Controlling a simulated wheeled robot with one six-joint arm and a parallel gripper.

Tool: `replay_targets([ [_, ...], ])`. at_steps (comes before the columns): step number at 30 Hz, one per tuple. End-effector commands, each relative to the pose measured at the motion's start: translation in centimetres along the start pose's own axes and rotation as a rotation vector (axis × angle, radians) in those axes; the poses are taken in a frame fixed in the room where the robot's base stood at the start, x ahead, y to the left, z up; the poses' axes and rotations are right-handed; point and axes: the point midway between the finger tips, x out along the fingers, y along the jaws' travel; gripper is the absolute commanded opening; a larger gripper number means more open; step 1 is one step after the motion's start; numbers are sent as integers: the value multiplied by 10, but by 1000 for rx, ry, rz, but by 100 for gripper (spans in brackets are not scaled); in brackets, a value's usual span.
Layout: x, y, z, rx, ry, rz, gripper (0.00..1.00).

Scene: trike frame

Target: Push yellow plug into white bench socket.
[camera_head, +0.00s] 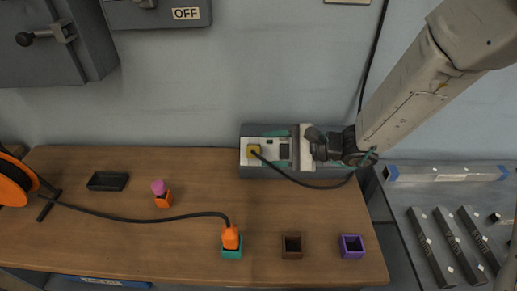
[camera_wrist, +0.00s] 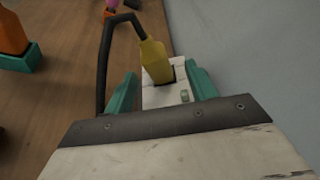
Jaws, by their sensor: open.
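The yellow plug (camera_head: 254,150) stands at the white bench socket (camera_head: 246,159), at the back of the bench. In the wrist view the yellow plug (camera_wrist: 155,58) is upright, with its lower end at a dark opening in the white socket (camera_wrist: 158,97). How deep it sits cannot be told. A dark cable leaves the plug's top. My gripper (camera_head: 268,148) reaches in from the right, low over the socket. In the wrist view my gripper (camera_wrist: 161,70) has its teal fingers spread on either side of the socket, with a gap to the plug.
An orange plug (camera_head: 230,238) stands in a teal socket (camera_head: 232,253) at the front. A brown socket (camera_head: 292,254) and a purple socket (camera_head: 352,254) are empty to its right. A pink-topped orange piece (camera_head: 162,201) and a black block (camera_head: 108,181) lie left. The bench middle is mostly clear.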

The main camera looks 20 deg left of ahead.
Motion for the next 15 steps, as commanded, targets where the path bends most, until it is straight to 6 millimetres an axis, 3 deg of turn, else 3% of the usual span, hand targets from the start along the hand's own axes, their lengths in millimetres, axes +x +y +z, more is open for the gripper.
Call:
replay_targets([
  [6, -25, 0, 0, -1, 1, -1, 56],
  [15, -27, 0, 0, -1, 0, 0, 56],
])
